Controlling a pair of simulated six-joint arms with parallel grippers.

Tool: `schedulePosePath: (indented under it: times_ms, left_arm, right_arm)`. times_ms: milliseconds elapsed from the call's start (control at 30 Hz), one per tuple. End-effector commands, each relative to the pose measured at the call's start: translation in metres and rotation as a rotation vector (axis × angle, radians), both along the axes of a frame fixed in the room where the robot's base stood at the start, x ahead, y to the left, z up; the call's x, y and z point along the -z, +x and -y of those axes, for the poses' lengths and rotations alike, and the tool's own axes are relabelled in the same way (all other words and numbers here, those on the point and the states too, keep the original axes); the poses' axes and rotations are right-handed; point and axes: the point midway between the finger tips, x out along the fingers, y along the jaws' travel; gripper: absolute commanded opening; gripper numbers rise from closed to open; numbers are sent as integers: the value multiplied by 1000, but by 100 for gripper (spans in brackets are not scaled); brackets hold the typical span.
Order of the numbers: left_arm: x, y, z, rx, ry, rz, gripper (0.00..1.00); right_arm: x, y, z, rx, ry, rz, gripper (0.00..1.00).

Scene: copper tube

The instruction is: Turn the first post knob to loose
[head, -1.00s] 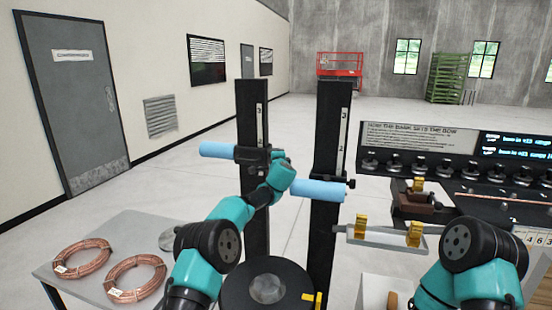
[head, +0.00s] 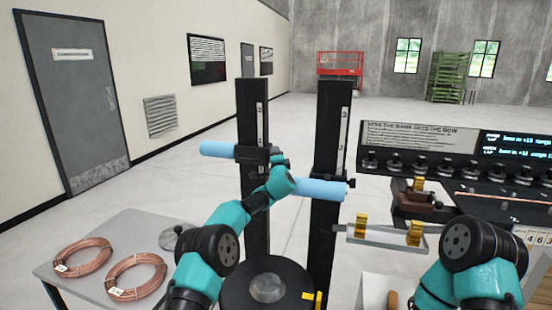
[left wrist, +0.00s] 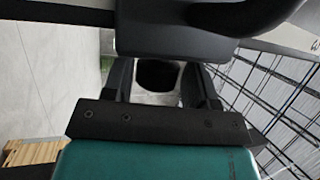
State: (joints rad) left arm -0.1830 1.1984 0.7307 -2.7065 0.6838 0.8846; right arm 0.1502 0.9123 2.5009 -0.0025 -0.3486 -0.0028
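Two black upright posts stand in the middle of the head view, the left post (head: 253,105) and the right post (head: 330,120). A light-blue cylinder (head: 218,149) shows at the left post and another light-blue length (head: 318,190) at the right post. A dark knob (head: 352,183) shows at the right post. My left gripper (head: 279,160) is beside the left post's clamp, mostly hidden by its wrist. In the left wrist view, its two fingers stand apart on either side of a dark round knob (left wrist: 158,75), with gaps visible. My right gripper is out of view.
Copper coils (head: 136,276) lie on a grey table (head: 140,226) at left. A black round base (head: 240,290) is in front of the posts. A tray with yellow blocks (head: 385,237) and a bench with a row of knobs (head: 440,170) are at right.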

Motion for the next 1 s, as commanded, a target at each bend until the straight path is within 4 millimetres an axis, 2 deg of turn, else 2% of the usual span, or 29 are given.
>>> schedulePosePath:
  times_ms: [33,133,567,1000]
  left_arm:
    - [1,0,0,1,0,-1,57]
    - [1,0,1,1,1,-2,67]
    - [2,-3,2,2,1,-4,67]
    - [8,-32,8,3,1,-4,67]
  right_arm:
    - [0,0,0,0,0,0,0]
    - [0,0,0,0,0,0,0]
    - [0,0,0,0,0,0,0]
    - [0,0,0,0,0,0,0]
